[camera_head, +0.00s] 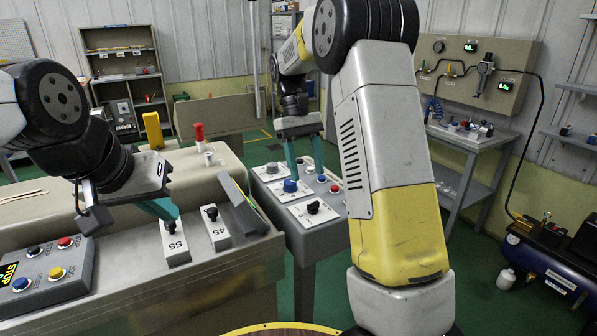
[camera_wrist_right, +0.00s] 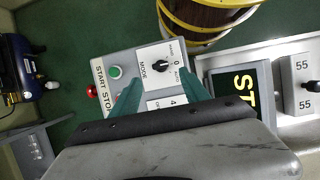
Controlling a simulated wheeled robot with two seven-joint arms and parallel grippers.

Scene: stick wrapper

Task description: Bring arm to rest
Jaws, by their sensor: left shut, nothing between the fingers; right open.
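My left gripper (camera_head: 160,209) has its teal fingers together and empty, just above and beside the black knob (camera_head: 170,225) on the plate marked 55. I cannot tell whether they touch it. My right gripper (camera_head: 305,156) is open and empty above the right control box (camera_head: 333,218); its spread teal fingers also show in the right wrist view (camera_wrist_right: 160,92). That box carries a blue knob (camera_head: 290,186), a black mode knob (camera_head: 313,207) and a red button (camera_head: 335,189). The right wrist view shows the mode knob (camera_wrist_right: 162,64) and a green button (camera_wrist_right: 115,72). My right forearm hides part of the room.
A second plate marked 45 (camera_head: 215,235) stands beside the 55 plate. A button box with a STOP display (camera_head: 45,275) is at the left front. A red-topped lever (camera_head: 198,132) rises behind. A side table (camera_head: 470,140) and a compressor (camera_head: 560,262) stand at the right. Green floor (camera_head: 490,220) is open between.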

